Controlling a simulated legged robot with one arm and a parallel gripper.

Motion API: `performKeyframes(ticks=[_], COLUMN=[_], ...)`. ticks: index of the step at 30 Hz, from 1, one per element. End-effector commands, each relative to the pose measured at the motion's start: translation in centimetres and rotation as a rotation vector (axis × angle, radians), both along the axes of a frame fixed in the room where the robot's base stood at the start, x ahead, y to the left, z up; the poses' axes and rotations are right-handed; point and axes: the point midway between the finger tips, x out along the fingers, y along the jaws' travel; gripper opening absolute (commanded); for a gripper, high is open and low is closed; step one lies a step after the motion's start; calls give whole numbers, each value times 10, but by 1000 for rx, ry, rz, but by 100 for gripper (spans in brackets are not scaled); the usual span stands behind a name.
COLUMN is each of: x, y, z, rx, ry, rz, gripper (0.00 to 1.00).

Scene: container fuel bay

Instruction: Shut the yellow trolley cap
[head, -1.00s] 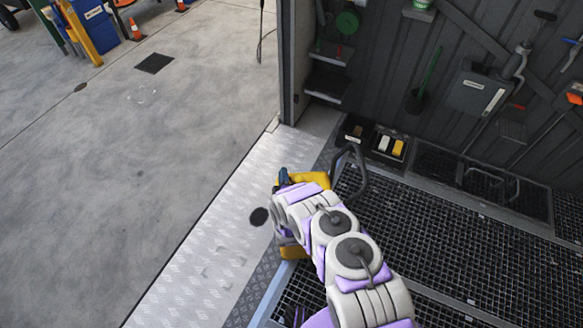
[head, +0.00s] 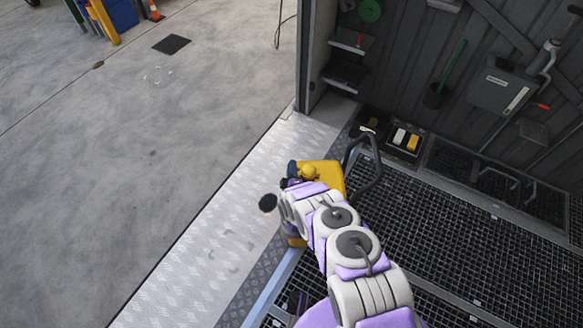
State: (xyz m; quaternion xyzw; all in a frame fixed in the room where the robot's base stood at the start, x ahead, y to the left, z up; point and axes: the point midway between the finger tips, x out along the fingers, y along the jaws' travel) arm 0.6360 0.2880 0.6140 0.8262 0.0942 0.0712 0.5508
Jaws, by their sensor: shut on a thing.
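The yellow trolley (head: 330,174) stands at the edge of the grated floor, with its dark loop handle (head: 376,180) on the right. A small round yellow cap (head: 309,171) shows on its top. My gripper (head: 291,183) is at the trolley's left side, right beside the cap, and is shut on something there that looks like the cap. My arm covers the fingertips and much of the trolley, so the grip and the cap's seating cannot be made out.
A black disc (head: 267,203) shows just left of my gripper; I cannot tell what it belongs to. Bins with white and yellow blocks (head: 406,140) lie behind the handle. A tool wall (head: 480,60) closes the right.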

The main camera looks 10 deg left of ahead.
Motion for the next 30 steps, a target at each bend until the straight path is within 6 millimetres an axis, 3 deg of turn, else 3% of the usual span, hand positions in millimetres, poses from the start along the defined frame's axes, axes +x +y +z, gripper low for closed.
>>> performKeyframes(ticks=[9,10,16,30], x=[-2,-2,-2,-7], y=[-4,-4,-4,-2], z=[-7,-7,-6,-2], rx=[-5,-5,-5,-3], ry=[14,14,12,6], rz=[-5,-5,-5,0], gripper=[0,17,35,35])
